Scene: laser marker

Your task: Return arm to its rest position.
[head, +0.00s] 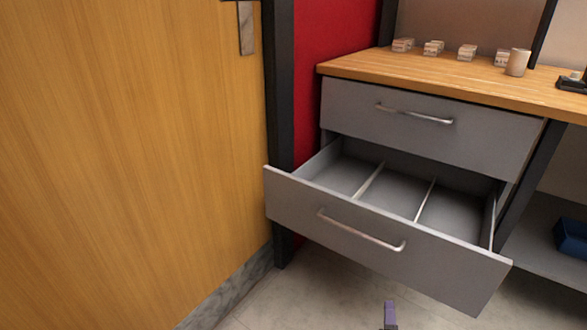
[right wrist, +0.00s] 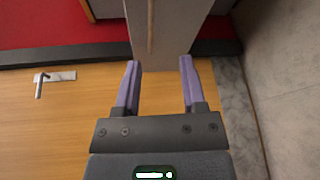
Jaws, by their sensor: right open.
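My right gripper (head: 390,312) shows only as a purple finger at the bottom edge of the head view, below the open drawer. In the right wrist view both purple fingers of the right gripper (right wrist: 159,63) are spread apart with nothing between them. The lower grey drawer (head: 335,232) is pulled out, and its divided compartments look empty. The right gripper is apart from the drawer's handle (head: 360,232). My left gripper is in neither view.
The upper drawer (head: 425,125) is shut beneath a wooden worktop (head: 440,75). Several small blocks and a cup (head: 517,62) stand on it. A wooden door (head: 130,160) fills the left. A blue bin (head: 571,240) sits at the right. Tiled floor (head: 320,295) shows in front.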

